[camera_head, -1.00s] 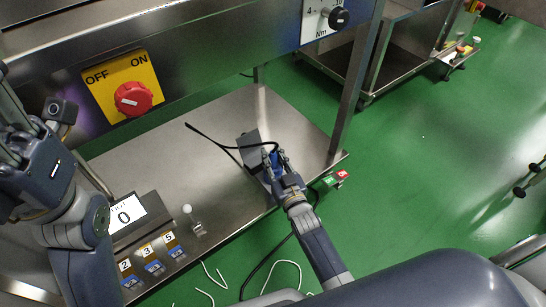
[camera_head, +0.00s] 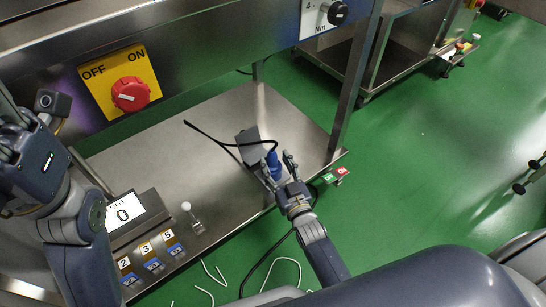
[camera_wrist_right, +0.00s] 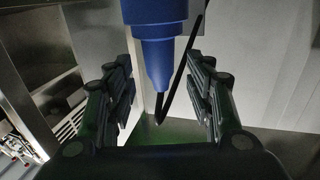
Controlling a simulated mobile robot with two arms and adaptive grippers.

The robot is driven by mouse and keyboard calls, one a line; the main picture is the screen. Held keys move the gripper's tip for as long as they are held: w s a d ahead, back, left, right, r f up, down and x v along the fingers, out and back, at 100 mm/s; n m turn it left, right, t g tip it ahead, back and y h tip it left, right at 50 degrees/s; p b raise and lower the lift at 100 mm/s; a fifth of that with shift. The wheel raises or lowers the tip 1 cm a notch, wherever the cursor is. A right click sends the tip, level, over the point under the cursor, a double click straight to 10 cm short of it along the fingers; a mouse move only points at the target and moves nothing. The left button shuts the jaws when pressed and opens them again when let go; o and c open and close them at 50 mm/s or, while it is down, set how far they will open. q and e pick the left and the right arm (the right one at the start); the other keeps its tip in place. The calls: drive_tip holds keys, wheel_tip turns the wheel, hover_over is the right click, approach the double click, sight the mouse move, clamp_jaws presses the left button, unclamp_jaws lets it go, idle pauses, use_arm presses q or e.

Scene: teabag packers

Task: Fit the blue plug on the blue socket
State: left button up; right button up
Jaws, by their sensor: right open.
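The blue plug (camera_head: 273,160) stands at the front of a grey box on the steel table, with a black cable looping from it. In the right wrist view the blue plug (camera_wrist_right: 158,50) hangs from the top edge, its narrow end towards me. The blue socket cannot be told apart from the plug here, and whether they are fully mated is hidden. My right gripper (camera_head: 279,164) is open, its fingers spread either side of the plug's near end and apart from it. My left gripper (camera_head: 32,135) is at the left edge; its fingers are not clear.
The grey box (camera_head: 247,148) sits on the steel table (camera_head: 200,130). A red knob (camera_head: 131,94) on a yellow plate is on the panel behind. A display (camera_head: 124,212), a lever (camera_head: 190,215) and numbered buttons are at the front left. A steel post (camera_head: 352,100) rises at the right.

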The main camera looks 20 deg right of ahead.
drive_tip(key=s, duration=0.4)
drive_tip(key=shift+d, duration=0.1)
idle(0.5)
